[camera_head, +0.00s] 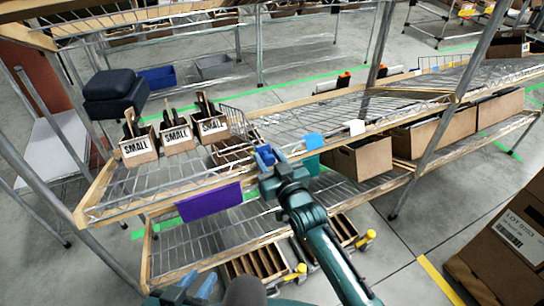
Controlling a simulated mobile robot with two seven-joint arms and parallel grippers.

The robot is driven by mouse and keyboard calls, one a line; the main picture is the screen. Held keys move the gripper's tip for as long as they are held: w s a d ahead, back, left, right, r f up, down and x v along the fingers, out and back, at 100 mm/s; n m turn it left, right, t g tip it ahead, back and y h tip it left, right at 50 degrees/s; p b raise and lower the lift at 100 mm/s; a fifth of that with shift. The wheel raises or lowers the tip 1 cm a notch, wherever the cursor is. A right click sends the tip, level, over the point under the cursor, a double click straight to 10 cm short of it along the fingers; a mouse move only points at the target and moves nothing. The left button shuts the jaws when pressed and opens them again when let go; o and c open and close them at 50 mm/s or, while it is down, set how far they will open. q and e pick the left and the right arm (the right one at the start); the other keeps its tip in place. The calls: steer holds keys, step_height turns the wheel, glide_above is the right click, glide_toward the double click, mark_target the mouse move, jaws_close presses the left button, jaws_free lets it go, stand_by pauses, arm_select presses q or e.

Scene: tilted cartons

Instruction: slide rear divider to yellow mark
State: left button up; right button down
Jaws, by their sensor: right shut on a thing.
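A wire divider (237,122) stands upright on the tilted upper shelf (180,178), just right of the three cartons marked SMALL. My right gripper (265,155) is at the shelf's front edge, right of the cartons. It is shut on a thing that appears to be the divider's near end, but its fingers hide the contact. My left gripper (190,288) is low at the bottom edge, away from the shelf and empty, its two blue fingers apart. I cannot make out a yellow mark on the upper shelf.
SMALL cartons (138,149) stand left of the divider. A blue tag (314,141), a white tag (355,127) and a purple sheet (209,202) are along the front rail. A larger carton (364,158) stands right. The shelf between divider and blue tag looks mostly clear.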

steer(key=shift+f, duration=0.1)
steer(key=c, duration=1.1)
jaws_free()
steer(key=shift+s, duration=0.1)
steer(key=v, duration=1.3)
steer(key=shift+p, duration=0.4)
steer(key=shift+s, duration=0.15)
